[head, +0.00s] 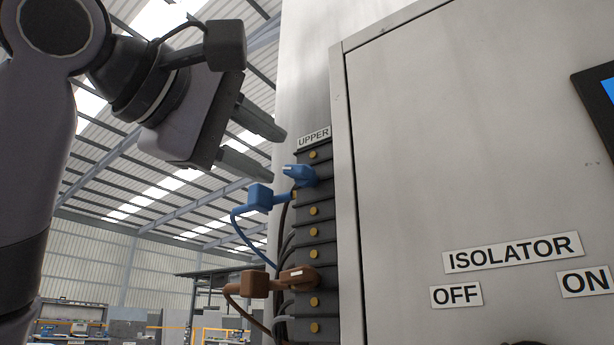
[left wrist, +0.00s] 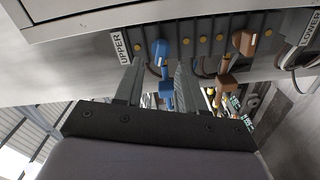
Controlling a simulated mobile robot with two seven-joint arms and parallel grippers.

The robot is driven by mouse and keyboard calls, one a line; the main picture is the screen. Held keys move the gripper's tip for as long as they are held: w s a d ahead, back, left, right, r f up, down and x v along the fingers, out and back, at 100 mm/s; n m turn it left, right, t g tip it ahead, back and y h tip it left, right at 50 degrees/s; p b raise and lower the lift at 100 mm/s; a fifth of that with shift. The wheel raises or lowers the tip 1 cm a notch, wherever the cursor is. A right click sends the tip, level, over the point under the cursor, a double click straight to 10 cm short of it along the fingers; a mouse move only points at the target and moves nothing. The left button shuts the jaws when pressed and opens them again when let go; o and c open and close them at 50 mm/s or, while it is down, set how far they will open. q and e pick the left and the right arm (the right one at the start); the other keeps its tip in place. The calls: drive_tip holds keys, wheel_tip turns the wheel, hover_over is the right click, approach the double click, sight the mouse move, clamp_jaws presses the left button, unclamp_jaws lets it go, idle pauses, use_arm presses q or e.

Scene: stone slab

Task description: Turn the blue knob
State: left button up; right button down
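A blue knob-like piece (head: 299,173) sits on the dark terminal strip (head: 316,232), just below the UPPER label. A second blue block (head: 258,197) with a blue cable is beside it, lower left. In the left wrist view the upper blue piece (left wrist: 160,50) and the blue block (left wrist: 166,88) line up between my finger lines. My left gripper (head: 277,158) is open, fingers spread, up and left of the blue pieces. It holds nothing that I can see. Its fingers also show in the left wrist view (left wrist: 159,66). My right gripper is not in view.
A brown piece (head: 299,276) and brown block (head: 254,284) sit lower on the strip. The grey cabinet door (head: 440,150) stands to the right, with ISOLATOR (head: 513,252), OFF and ON labels. Cables hang left of the strip. A dark screen (head: 598,95) is at the right edge.

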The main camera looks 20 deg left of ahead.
sight(290, 170)
use_arm(q)
drive_tip(key=p+x, duration=0.1)
drive_tip(key=x, duration=0.5)
drive_tip(key=shift+w+p, duration=0.25)
drive_tip(key=shift+p, duration=0.1)
drive_tip(key=shift+f, duration=0.1)
clamp_jaws()
